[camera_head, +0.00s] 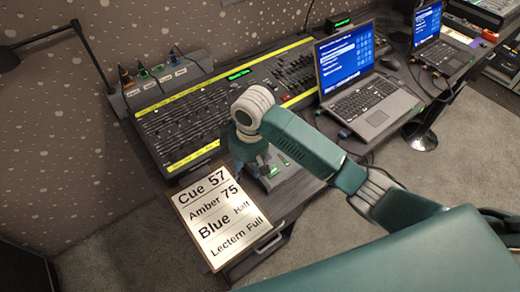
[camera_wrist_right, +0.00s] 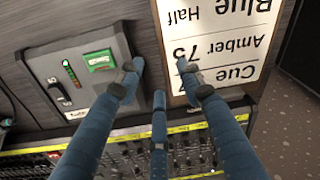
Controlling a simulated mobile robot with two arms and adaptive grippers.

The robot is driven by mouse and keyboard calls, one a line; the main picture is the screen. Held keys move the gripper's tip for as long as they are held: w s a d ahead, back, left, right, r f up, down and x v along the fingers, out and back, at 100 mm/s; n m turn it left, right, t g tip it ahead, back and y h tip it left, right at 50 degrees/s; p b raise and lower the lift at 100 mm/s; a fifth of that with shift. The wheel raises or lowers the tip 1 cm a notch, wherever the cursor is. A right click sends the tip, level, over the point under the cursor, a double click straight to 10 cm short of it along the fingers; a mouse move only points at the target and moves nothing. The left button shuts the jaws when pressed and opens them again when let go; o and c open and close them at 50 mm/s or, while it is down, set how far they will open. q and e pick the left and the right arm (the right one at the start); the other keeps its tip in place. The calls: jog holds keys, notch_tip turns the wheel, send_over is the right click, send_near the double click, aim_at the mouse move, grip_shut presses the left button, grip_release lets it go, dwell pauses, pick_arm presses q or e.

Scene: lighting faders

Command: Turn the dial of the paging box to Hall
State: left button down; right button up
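A small grey box (camera_wrist_right: 84,82) with a green-and-white panel, a row of small lights and a small dark control lies on the desk in the right wrist view. In the head view this box (camera_head: 284,172) is partly hidden by my right arm. I cannot read its label or make out a dial pointer, so I cannot confirm it is the paging box. My right gripper (camera_head: 248,164) points down between this box and the cue sheet. In the wrist view its fingers (camera_wrist_right: 160,78) are spread and empty, one fingertip near the box's edge. My left gripper is not in view.
A cue board (camera_head: 220,216) lies at the desk's front edge. A laptop (camera_head: 365,100) stands right, a lamp (camera_head: 75,30) left. Cables run beside the grey box.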

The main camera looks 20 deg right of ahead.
jog(key=w+d+r+h, duration=0.2)
jog(key=w+d+r, duration=0.4)
jog(key=w+r, duration=0.15)
jog(key=shift+m, duration=0.3)
jog(key=f, duration=0.3)
jog(key=f+p, duration=0.1)
jog(key=f, duration=0.3)
jog(key=d+f, duration=0.1)
jog(key=f, duration=0.2)
jog(key=shift+w+f, duration=0.15)
jog(key=shift+f, duration=0.1)
grip_shut()
